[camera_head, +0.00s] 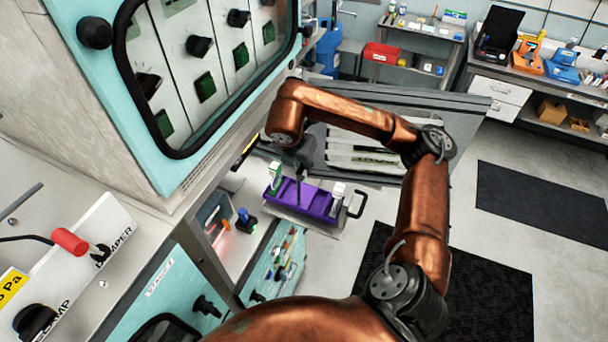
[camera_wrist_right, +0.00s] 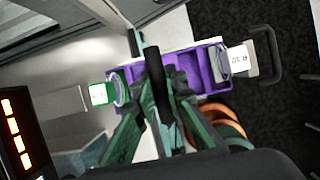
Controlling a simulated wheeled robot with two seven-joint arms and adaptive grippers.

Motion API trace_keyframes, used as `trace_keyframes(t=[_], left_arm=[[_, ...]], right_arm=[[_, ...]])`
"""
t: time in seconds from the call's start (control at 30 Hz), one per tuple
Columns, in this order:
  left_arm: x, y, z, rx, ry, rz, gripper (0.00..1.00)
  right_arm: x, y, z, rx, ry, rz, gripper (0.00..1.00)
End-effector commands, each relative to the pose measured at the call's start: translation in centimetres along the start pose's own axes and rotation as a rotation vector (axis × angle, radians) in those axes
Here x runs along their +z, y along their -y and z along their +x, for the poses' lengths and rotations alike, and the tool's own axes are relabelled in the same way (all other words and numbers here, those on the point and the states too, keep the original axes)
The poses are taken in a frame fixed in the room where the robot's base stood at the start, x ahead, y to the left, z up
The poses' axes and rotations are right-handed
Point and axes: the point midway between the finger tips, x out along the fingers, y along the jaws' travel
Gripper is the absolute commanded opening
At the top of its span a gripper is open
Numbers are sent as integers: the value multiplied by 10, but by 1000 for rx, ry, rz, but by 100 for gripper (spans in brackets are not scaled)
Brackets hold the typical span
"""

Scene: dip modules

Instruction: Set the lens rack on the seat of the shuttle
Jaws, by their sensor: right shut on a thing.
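The purple lens rack (camera_head: 313,203) is under my right gripper (camera_head: 299,172) in the head view. Tagged pieces stand at its two ends, one green and white, one white. In the right wrist view the rack (camera_wrist_right: 205,68) lies across the picture, and the right gripper's green fingers (camera_wrist_right: 160,85) are shut on its middle, partly hiding it. A pale grey plate with a black loop handle, seemingly the shuttle (camera_head: 328,231), is beneath the rack in the head view. Its handle (camera_wrist_right: 268,52) shows right of the rack in the wrist view. I cannot tell whether rack and plate touch. My left gripper is not in view.
A teal-framed cabinet (camera_head: 160,172) with a window stands close at the left. A blue-topped piece (camera_head: 244,220) sits at an opening left of the rack. A dark mat (camera_head: 470,290) lies on the floor at right. Benches (camera_head: 478,88) stand at the back.

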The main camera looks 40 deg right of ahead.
Motion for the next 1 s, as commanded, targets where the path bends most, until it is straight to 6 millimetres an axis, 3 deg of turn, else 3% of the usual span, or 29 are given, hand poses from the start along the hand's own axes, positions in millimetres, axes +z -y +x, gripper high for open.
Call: trace_keyframes(t=[0.23,0.5,0.87,0.9,1.0], left_arm=[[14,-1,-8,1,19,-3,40],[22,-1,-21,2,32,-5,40],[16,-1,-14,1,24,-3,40],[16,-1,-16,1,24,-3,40],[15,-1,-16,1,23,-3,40]], right_arm=[[-5,0,14,0,0,1,0],[-18,0,44,1,1,1,0],[-19,-1,49,2,2,1,0],[-20,0,48,1,1,0,14],[-19,0,48,1,1,0,21]])
